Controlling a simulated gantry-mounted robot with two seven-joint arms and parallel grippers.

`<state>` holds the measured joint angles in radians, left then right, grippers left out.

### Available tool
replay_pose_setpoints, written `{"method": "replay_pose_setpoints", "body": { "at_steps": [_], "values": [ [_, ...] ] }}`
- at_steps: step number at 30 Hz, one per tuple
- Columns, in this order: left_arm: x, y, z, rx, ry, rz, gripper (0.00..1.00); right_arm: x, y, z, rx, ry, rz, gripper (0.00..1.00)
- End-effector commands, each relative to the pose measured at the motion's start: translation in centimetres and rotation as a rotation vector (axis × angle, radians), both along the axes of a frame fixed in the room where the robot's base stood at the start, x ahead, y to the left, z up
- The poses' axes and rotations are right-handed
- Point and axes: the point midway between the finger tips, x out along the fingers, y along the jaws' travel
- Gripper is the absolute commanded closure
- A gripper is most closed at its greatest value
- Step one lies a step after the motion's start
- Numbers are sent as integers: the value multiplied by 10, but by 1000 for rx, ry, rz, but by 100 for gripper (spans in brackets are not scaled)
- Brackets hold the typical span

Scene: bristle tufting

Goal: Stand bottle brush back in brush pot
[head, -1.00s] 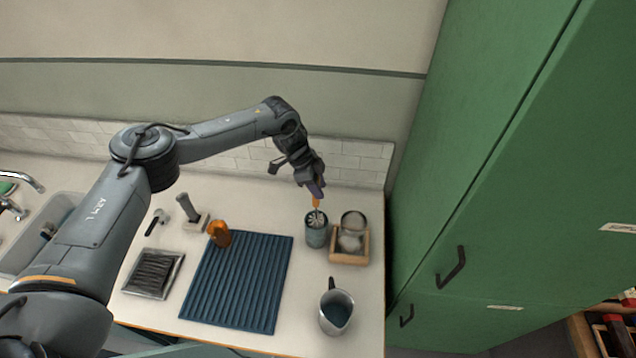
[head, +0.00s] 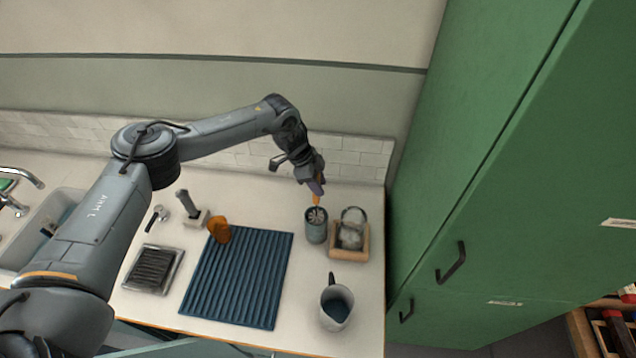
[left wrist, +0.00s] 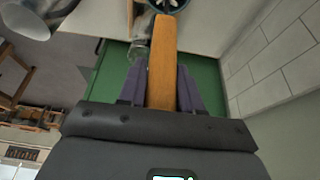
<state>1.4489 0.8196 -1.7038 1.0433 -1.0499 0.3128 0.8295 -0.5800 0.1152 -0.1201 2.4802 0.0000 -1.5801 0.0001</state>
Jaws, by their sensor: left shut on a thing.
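The bottle brush has an orange-brown wooden handle (left wrist: 161,62) and a pale bristle head (head: 317,214). My left gripper (head: 316,187) is shut on the handle, with its two purple fingers on either side of it in the left wrist view (left wrist: 161,88). The brush hangs head down, and its bristle head is at the mouth of the grey-blue brush pot (head: 316,234). How deep the head sits is hard to tell. The pot stands upright on the counter and partly shows at the top of the left wrist view (left wrist: 172,4). My right gripper is not in view.
A wooden caddy (head: 349,254) with a glass jar stands close right of the pot. A metal jug (head: 336,308) stands in front. A blue ribbed mat (head: 240,280) with an orange object (head: 219,229) lies left. A green cabinet (head: 500,150) bounds the right side.

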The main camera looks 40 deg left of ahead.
Motion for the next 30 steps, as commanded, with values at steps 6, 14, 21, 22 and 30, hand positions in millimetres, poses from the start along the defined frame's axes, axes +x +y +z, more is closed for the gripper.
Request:
{"method": "replay_pose_setpoints", "body": {
  "at_steps": [6,14,21,22,30],
  "values": [
    [0,0,-4,0,0,0,93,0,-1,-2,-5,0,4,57],
    [0,0,-9,0,0,0,93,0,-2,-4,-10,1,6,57],
    [0,0,-11,0,0,-1,51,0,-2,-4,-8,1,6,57],
    [0,0,-11,0,0,-1,46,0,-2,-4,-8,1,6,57],
    [0,0,-11,0,0,0,36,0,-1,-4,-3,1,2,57]
  ]
}}
